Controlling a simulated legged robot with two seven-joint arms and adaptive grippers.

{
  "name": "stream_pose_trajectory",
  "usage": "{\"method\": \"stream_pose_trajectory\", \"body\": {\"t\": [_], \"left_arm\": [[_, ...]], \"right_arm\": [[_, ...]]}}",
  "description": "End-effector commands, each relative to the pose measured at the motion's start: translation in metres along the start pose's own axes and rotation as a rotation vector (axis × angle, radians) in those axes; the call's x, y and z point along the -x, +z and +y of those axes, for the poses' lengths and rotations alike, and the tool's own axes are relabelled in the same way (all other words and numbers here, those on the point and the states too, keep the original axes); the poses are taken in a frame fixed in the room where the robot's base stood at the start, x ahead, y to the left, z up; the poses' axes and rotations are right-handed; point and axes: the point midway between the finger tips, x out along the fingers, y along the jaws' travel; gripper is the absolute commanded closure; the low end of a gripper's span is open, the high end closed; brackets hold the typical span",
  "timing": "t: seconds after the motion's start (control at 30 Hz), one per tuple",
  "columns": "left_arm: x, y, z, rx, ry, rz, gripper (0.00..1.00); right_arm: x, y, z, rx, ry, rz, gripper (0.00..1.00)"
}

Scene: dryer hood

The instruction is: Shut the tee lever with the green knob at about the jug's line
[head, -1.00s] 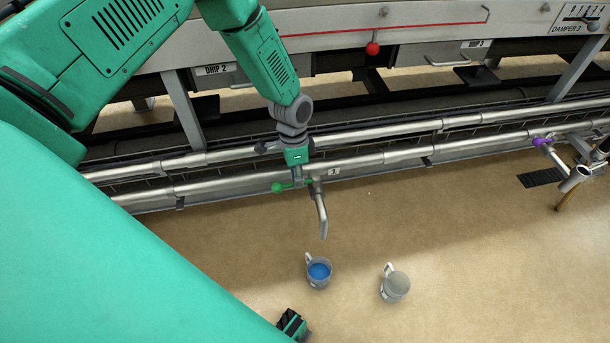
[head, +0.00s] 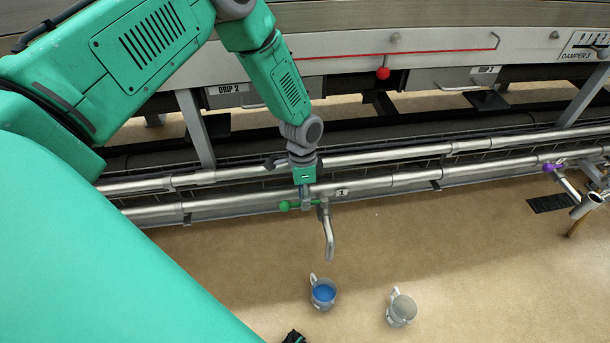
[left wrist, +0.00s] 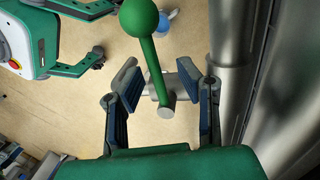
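The lever with the green knob (head: 284,206) sits on a tee on the front pipe, beside the tag marked 1, and points left. Its bent spout (head: 329,240) hangs above and close to the line of the jug with blue contents (head: 323,292). My left gripper (head: 305,205) is at the lever from above. In the left wrist view the green lever (left wrist: 153,65) and its knob (left wrist: 139,18) show ahead, with the lever between the two spread fingers (left wrist: 168,95). The fingers are open; contact is not clear.
A second jug with greyish contents (head: 401,309) stands to the right. A purple-knobbed lever (head: 553,167) is on the pipe at far right. A red knob (head: 383,73) hangs from the hood. Two long steel pipes (head: 400,181) run across. The floor in front is mostly clear.

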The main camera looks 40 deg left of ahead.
Motion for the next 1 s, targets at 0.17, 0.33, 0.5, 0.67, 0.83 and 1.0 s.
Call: {"method": "stream_pose_trajectory", "body": {"t": [0.17,0.33,0.5,0.67,0.83,1.0], "left_arm": [[0.008,-0.001,0.0,0.0,0.001,0.001,0.69],[0.038,-0.001,0.0,0.0,-0.001,0.003,0.69],[0.076,-0.001,-0.002,0.0,-0.001,0.003,0.69],[0.102,0.0,-0.002,0.001,0.0,0.002,0.69],[0.116,0.0,-0.002,0.0,0.002,0.0,0.69],[0.119,0.0,-0.002,0.0,0.002,0.0,0.69]], "right_arm": [[0.001,0.002,0.0,0.0,0.0,0.003,0.6],[0.001,0.002,0.0,0.0,0.0,0.003,0.6],[0.001,0.002,0.0,0.0,0.0,0.003,0.6],[0.001,0.002,0.0,0.0,0.0,0.003,0.6],[0.001,0.002,0.0,0.0,0.0,0.003,0.6],[0.001,0.002,0.0,0.0,0.0,0.003,0.6]]}}
